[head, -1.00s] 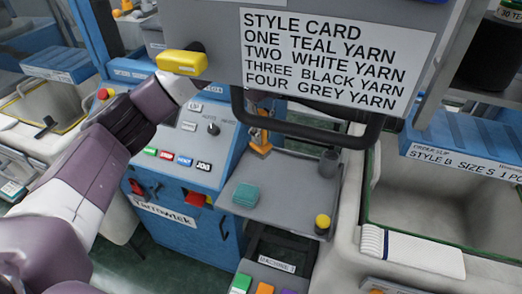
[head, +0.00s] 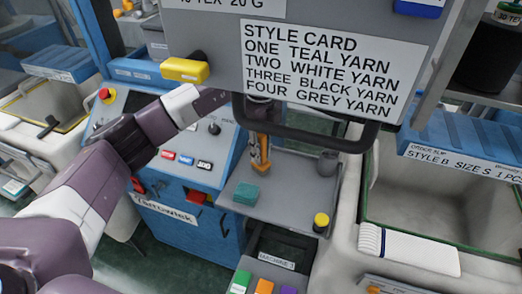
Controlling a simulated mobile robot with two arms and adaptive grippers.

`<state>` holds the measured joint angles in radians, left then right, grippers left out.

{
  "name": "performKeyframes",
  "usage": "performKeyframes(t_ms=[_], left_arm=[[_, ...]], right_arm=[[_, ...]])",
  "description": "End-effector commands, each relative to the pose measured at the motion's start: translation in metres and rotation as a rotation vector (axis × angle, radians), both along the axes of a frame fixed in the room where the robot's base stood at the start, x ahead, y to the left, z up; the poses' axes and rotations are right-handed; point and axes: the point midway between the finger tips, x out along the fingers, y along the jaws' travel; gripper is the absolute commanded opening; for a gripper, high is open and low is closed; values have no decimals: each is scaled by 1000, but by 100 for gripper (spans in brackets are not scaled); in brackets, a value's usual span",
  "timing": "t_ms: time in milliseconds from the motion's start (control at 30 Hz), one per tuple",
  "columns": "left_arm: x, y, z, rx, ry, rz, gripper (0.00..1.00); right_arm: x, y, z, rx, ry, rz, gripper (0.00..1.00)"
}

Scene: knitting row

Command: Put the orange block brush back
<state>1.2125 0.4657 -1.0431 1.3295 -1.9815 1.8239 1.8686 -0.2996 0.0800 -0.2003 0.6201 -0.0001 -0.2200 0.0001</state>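My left gripper (head: 257,143) shows as a small grey and orange shape below the dark bar of the overhead panel, at the back left of a grey tray. The orange block brush (head: 260,165) is at its fingertips, and the fingers appear closed on it. The brush hangs upright over the tray's back left edge; whether it touches the tray is hard to tell. My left wrist is partly hidden behind the panel and bar. My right gripper is not in view.
The grey tray (head: 292,208) holds a teal block (head: 246,193), a grey cup (head: 328,163) and a yellow-topped cylinder (head: 321,223). Below it, a grey box (head: 272,262) carries green, orange and purple blocks. The style card panel (head: 210,40) and its dark bar (head: 310,135) overhang the tray.

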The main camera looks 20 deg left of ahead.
Motion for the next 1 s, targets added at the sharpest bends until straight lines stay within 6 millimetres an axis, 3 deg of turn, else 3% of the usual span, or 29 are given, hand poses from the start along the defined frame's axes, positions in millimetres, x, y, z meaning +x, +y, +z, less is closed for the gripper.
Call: performKeyframes(t_ms=[100,467,1000], left_arm=[[0,0,0,0,0,0,33],[1,0,7,0,-1,0,33],[1,0,109,1,-3,1,33]], right_arm=[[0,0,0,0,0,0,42],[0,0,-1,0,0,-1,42],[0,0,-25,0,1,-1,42]])
